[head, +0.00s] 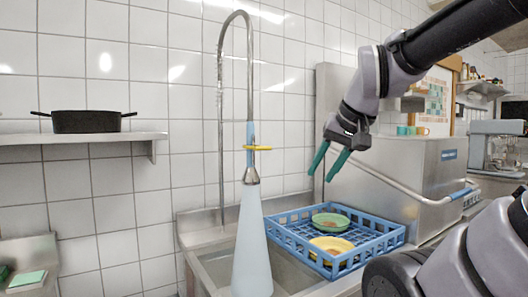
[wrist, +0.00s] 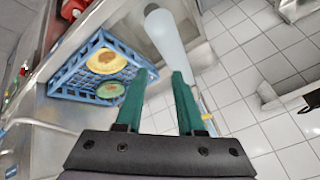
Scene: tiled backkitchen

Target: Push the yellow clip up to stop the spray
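The yellow clip (head: 258,148) sticks out level to the right from the blue-handled sprayer (head: 251,176), which hangs from a tall metal hose. A pale blue cone of spray (head: 254,240) pours down from the nozzle. My gripper (head: 321,176) is to the right of the sprayer, apart from it and a little lower than the clip, with its teal fingers spread and empty. In the wrist view the open fingers (wrist: 158,85) show with nothing between them. The spray (wrist: 168,40) is beyond them, and a bit of yellow, likely the clip (wrist: 206,117), shows right of the right finger.
A blue dish rack (head: 360,256) with a green bowl (head: 330,221) and a yellow bowl (head: 331,248) stands below my gripper. A steel dishwasher (head: 420,180) is at the right. A black pot (head: 86,122) sits on a left wall shelf (head: 85,138).

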